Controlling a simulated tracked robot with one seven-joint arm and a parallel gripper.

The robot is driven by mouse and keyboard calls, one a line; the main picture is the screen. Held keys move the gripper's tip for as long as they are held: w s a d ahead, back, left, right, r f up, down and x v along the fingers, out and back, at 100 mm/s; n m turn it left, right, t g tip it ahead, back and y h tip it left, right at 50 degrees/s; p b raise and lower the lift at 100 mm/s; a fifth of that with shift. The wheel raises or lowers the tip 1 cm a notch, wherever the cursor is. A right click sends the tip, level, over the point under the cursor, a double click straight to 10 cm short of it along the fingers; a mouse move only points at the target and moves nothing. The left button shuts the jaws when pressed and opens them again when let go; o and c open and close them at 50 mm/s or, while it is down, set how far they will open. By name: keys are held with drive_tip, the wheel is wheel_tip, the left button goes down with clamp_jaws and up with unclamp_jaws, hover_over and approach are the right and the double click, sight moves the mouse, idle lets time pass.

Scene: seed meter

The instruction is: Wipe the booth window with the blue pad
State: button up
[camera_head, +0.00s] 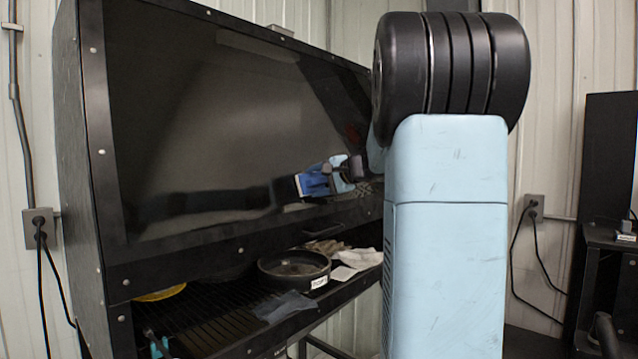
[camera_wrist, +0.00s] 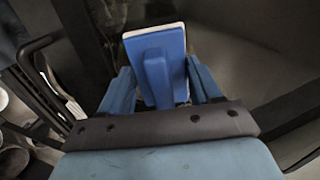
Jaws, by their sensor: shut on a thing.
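The booth window (camera_head: 215,110) is a large dark glossy pane, tilted in a black frame. My gripper (camera_head: 330,178) is in front of its lower right part. It is shut on the blue pad (camera_head: 312,182), which has a pale edge. In the wrist view, the pad (camera_wrist: 152,42) shows its blue back and raised grip between the two blue fingers of my gripper (camera_wrist: 160,82). The pad is close to the glass; I cannot tell whether it touches. My arm hides the window's right end in the head view.
Below the window, a black slatted shelf (camera_head: 205,325) holds a round black pan (camera_head: 293,268), pale cloths (camera_head: 362,258), a grey cloth (camera_head: 285,306) and a yellow round thing (camera_head: 160,293). A black handle (camera_head: 323,230) juts out under the window.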

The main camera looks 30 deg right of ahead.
sight(325, 180)
drive_tip(key=shift+w+a, duration=0.1)
drive_tip(key=shift+w, duration=0.1)
drive_tip(key=shift+w+d, duration=0.3)
drive_tip(key=shift+d, duration=0.65)
drive_tip(key=shift+w+d, duration=0.3)
drive_tip(key=shift+d, duration=0.65)
drive_tip(key=shift+w, duration=0.1)
drive_tip(key=shift+a, duration=0.1)
drive_tip(key=shift+s+a+f, duration=0.1)
drive_tip(key=shift+s+a, duration=0.1)
drive_tip(key=shift+a, duration=0.45)
drive_tip(key=shift+s+a+r, duration=0.1)
drive_tip(key=shift+s+a, duration=0.1)
drive_tip(key=shift+a, duration=0.45)
drive_tip(key=shift+s+a+f, duration=0.1)
drive_tip(key=shift+s+a, duration=0.1)
drive_tip(key=shift+a, duration=0.45)
drive_tip(key=shift+v, duration=2.95)
